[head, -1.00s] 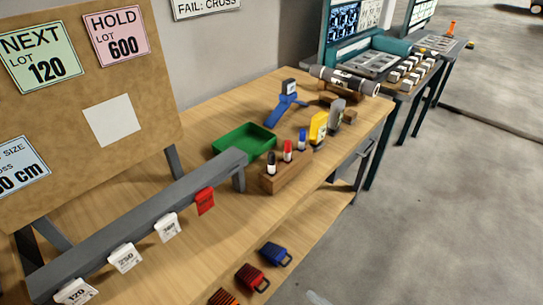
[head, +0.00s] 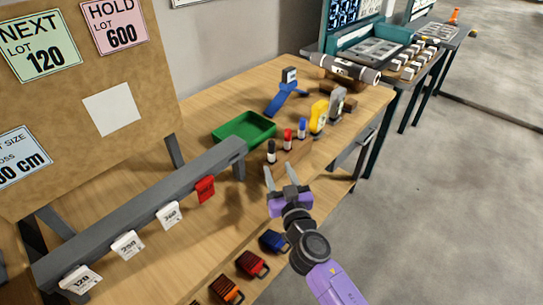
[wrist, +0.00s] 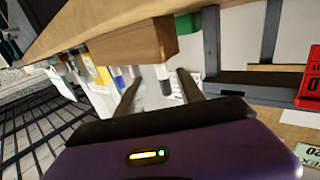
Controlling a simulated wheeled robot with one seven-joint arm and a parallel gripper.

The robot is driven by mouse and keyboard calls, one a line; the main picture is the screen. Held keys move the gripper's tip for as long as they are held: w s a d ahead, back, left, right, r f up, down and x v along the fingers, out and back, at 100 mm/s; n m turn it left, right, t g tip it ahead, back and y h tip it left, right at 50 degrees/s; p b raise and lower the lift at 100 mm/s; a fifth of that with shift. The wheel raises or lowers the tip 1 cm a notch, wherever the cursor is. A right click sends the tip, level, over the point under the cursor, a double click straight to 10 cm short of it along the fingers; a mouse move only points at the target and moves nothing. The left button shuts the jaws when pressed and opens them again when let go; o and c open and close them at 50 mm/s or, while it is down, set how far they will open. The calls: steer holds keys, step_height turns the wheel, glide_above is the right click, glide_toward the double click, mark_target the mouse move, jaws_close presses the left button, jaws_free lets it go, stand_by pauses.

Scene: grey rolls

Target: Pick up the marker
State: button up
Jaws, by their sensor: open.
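Three upright markers stand in a wooden block (head: 286,161) near the bench's front edge: a black-capped one (head: 271,152), a red-capped one (head: 287,138) and a blue-capped one (head: 302,129). My gripper (head: 280,169) is open and empty, just in front of the block at its black-marker end. My arm partly hides the block in the head view. In the wrist view, which is turned over, the black-capped marker (wrist: 165,82) appears between the fingertips (wrist: 158,77), beyond them. The block (wrist: 130,42) lies above it in that picture. The gripper seems apart from the markers.
A green tray (head: 245,129) sits behind the block. A grey rail (head: 140,213) with hanging tags runs along the left. A yellow object (head: 318,115) and a grey one (head: 337,104) stand beyond the blue-capped marker. The floor at right is clear.

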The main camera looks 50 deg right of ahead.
mark_target(272, 158)
steer(key=shift+p+x, duration=1.05)
steer(key=shift+x, duration=2.55)
steer(key=shift+a+r, duration=0.1)
steer(key=shift+a, duration=0.05)
jaws_close()
